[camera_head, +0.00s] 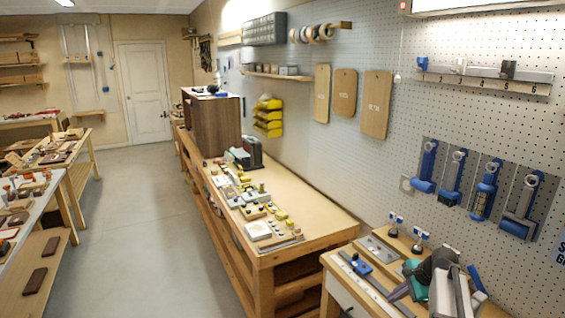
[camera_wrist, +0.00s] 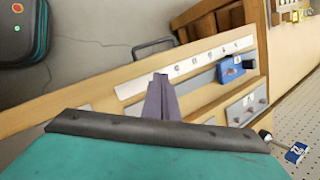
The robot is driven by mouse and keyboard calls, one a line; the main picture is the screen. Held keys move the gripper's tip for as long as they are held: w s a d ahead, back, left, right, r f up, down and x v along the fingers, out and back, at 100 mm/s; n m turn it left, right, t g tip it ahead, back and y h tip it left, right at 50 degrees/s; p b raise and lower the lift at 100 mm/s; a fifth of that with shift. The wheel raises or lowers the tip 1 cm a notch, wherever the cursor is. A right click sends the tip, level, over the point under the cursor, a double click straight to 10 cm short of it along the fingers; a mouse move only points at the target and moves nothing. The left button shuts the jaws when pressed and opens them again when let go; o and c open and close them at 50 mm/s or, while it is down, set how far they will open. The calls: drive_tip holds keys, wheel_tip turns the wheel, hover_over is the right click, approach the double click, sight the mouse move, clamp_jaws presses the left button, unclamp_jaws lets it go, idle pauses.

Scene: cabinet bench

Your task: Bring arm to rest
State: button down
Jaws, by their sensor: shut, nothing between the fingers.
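My gripper (camera_wrist: 160,82) shows in the wrist view as purple-grey fingers pressed together, with nothing between them. The teal and black body behind it fills the bottom of that view. In the head view my gripper (camera_head: 396,293) is at the lower right, over or beside the near bench (camera_head: 338,278); its height above the bench is hard to tell. My folded arm hides part of that bench.
A blue block (camera_head: 360,265) sits by a pale strip on the near bench; the block also shows in the wrist view (camera_wrist: 230,70). Blue-handled tools (camera_head: 452,180) hang on the pegboard. A dark case (camera_wrist: 22,30) lies at upper left. The aisle floor (camera_head: 140,220) is clear.

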drive_tip(key=s+a+f+n+g+h, duration=0.2)
drive_tip(key=s+a+f+n, duration=0.65)
drive_tip(key=a, duration=0.25)
drive_tip(key=s+a+f+n+g+h, duration=0.2)
drive_tip(key=s+a+f+n, duration=0.6)
drive_tip(key=s+a+n, duration=0.15)
drive_tip(key=s+f+g+b, duration=0.5)
drive_tip(key=s+f+b, duration=0.4)
drive_tip(key=s+f, duration=1.6)
drive_tip(key=shift+a+f+g, duration=0.35)
drive_tip(key=shift+f+g, duration=0.05)
drive_tip(key=shift+f, duration=0.8)
